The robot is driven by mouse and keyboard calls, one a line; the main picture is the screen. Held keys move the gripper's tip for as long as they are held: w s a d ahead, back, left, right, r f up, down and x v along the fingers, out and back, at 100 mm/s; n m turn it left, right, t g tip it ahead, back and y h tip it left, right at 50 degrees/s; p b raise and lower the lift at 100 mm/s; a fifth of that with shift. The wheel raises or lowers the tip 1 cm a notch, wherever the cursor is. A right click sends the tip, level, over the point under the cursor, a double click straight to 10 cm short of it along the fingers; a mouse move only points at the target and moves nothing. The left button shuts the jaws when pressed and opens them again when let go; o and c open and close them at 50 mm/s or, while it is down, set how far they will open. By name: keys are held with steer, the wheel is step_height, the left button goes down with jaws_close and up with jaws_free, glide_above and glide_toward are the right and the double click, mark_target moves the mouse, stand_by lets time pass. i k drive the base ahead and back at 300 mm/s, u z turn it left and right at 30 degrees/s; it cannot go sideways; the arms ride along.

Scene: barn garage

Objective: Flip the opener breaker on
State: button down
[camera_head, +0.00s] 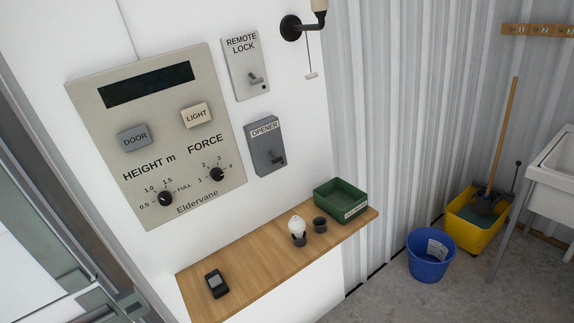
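The opener breaker (263,146) is a dark grey box on the white wall, with a pale label reading OPENER at its top. Its small dark lever (278,159) sits in the lower part of the box. Whether that position is on or off cannot be read from here. The breaker is to the right of the large beige Eldervane control panel (120,105) and below the remote lock switch (245,65). Nothing covers the breaker. My gripper is not clearly visible in this view.
A wooden shelf (245,258) juts out below the breaker. It holds a black handheld device (216,284), a white bulb (297,227), a dark cup (320,225) and a green tray (341,198). A wall lamp (292,27) with a pull cord hangs upper right. Buckets stand on the floor at right.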

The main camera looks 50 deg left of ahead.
mark_target(276, 160)
steer(key=u, duration=0.65)
steer(key=i, duration=1.25)
steer(key=u, duration=0.7)
steer(key=k, duration=0.85)
steer(key=u, duration=0.2)
steer(key=i, duration=0.9)
steer(key=z, duration=0.1)
